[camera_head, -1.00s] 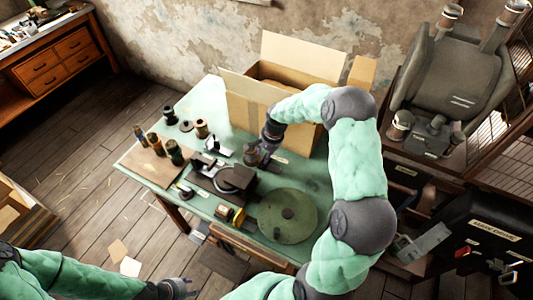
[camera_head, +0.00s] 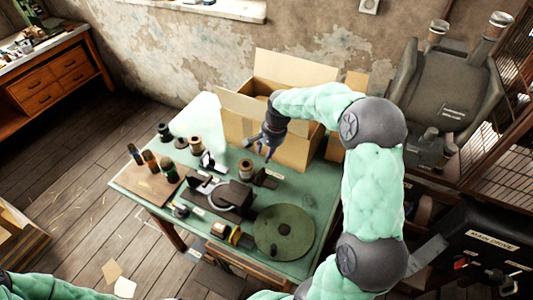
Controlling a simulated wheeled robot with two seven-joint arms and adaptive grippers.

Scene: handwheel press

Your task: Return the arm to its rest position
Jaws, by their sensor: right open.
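My right arm (camera_head: 372,190) comes up from the bottom right and bends left over the table. Its gripper (camera_head: 262,150) hangs open and empty in front of the cardboard box (camera_head: 235,122), above the table's back part. A small brown-topped spool (camera_head: 246,170) stands on the table just below and left of the gripper, apart from it. The dark press-like device (camera_head: 222,195) is on the table left of centre. My left arm (camera_head: 50,288) shows only at the bottom left edge; its gripper is out of the picture.
The green table (camera_head: 318,190) also holds a round green disc (camera_head: 284,231), a brown board (camera_head: 150,182) with several small cylinders, and more spools at the back left. A dark machine (camera_head: 490,240) stands at the right. A wooden drawer bench (camera_head: 55,75) is at the far left.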

